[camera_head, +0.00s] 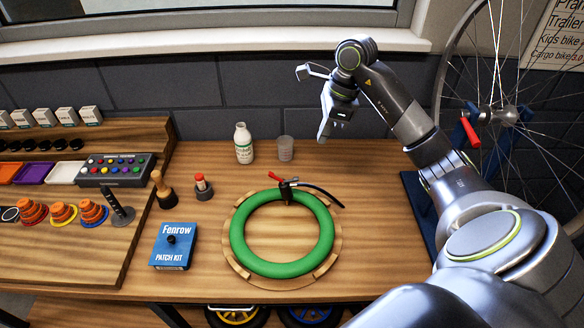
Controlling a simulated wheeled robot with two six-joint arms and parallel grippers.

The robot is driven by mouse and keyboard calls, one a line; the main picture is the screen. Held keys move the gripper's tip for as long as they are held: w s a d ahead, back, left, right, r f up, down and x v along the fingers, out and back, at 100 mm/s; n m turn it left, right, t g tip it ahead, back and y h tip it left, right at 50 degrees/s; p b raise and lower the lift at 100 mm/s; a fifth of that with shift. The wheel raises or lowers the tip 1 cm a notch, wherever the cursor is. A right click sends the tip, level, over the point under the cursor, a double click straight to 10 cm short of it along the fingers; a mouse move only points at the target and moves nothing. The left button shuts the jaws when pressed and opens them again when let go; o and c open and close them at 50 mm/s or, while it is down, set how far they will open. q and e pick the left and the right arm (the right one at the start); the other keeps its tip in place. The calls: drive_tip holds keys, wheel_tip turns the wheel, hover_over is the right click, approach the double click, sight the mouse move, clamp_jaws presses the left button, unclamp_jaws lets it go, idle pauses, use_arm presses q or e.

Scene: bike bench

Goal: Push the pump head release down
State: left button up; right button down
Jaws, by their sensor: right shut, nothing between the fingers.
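A green tube ring (239,245) lies on a round wooden holder (245,277) on the bench. The pump head (287,192), dark with a black hose, sits at the far side of the ring. Its red release lever (277,177) sticks up and to the left. My right gripper (324,131) is shut and empty, in the air above the back of the bench, to the right of and above the pump head and apart from it. My left gripper does not show.
A white bottle (243,144) and a grey cup (285,149) stand behind the pump head. A blue patch kit (173,247), a wooden-handled tool (162,190) and a red-topped piece (203,187) stand to the left. A wheel in a blue stand (417,205) is at the right.

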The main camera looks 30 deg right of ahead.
drive_tip(key=p+v, duration=0.2)
drive_tip(key=v, duration=0.4)
drive_tip(key=shift+f, duration=0.15)
idle(0.3)
